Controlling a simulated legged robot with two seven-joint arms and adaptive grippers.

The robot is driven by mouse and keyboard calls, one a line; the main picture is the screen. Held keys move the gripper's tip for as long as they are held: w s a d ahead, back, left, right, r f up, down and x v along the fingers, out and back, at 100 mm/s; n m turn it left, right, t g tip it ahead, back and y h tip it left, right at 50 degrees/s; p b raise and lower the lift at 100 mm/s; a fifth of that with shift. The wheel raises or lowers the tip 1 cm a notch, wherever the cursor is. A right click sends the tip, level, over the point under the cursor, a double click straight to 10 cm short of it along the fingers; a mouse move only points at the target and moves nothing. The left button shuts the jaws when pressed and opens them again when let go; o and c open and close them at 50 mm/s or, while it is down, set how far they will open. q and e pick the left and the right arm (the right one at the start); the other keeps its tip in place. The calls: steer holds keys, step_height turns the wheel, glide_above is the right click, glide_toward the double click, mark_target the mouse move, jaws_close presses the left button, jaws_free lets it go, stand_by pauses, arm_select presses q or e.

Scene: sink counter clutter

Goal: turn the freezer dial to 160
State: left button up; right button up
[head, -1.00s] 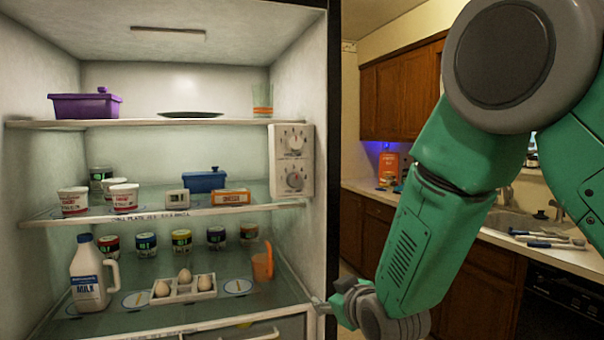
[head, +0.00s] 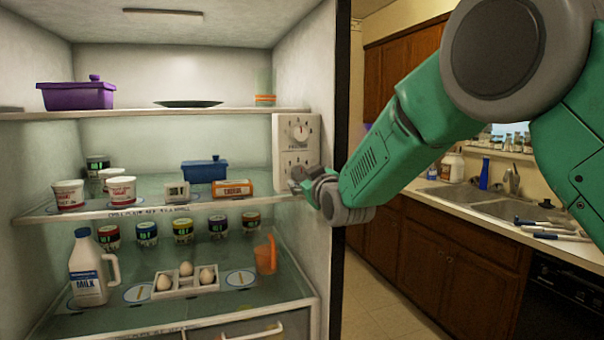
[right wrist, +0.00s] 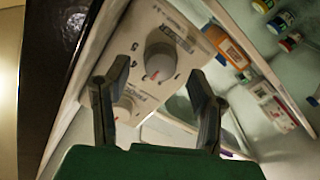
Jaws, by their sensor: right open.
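A white control panel (head: 282,150) with two round dials is on the right inner wall of the fridge. The upper dial (head: 299,132) is clear in the head view; the lower one is hidden behind my right gripper (head: 297,180). In the right wrist view the scene is upside down. There the lower dial (right wrist: 160,60), with a red mark, appears between the open fingers of the right gripper (right wrist: 157,76). The upper dial (right wrist: 126,108) shows below it, partly behind a finger. I cannot tell contact, read the labels surely, or read the settings. My left gripper is not in view.
The middle shelf (head: 140,211) ends near the gripper, with an orange box (head: 232,188) and blue container (head: 204,170) to its left. An orange cup (head: 266,254) stands below. The dark fridge edge (head: 340,90) is right of the panel.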

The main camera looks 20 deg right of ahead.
mark_target(301, 175)
steer(key=shift+w+a, duration=0.15)
steer(key=shift+w, duration=0.6)
steer(key=shift+w+a, duration=0.1)
steer(key=shift+w, duration=0.65)
steer(key=shift+d, duration=0.1)
steer(key=c, duration=1.1)
steer(key=shift+c, duration=0.2)
